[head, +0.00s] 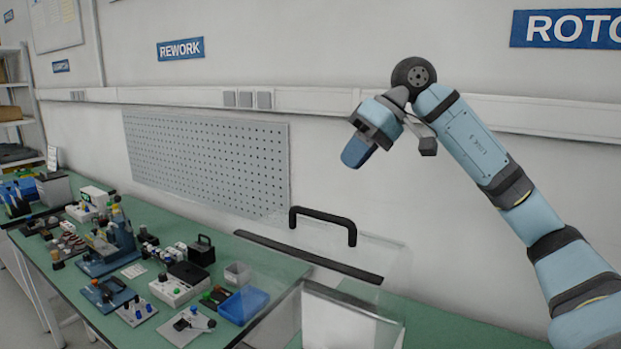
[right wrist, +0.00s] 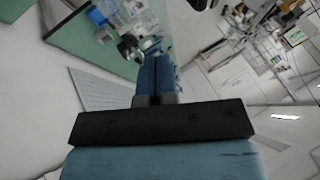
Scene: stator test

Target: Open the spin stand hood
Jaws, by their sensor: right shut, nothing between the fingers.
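The spin stand hood (head: 350,312) is a clear, see-through box at the front of the green bench in the head view. A black bar handle (head: 323,216) stands up at its far side, and a long dark strip (head: 308,257) runs below the handle. The clear panels are faint, so I cannot tell exactly how far the hood is raised. My right gripper (head: 353,160) is shut and empty, above and slightly right of the handle, clear of it. In the right wrist view its blue fingers (right wrist: 155,75) are together. My left gripper is not in view.
The green bench (head: 450,325) runs along the wall. A blue bin (head: 243,305), a small grey bin (head: 237,273) and several devices crowd it left of the hood. A perforated panel (head: 205,160) hangs behind. The space around my right gripper is clear.

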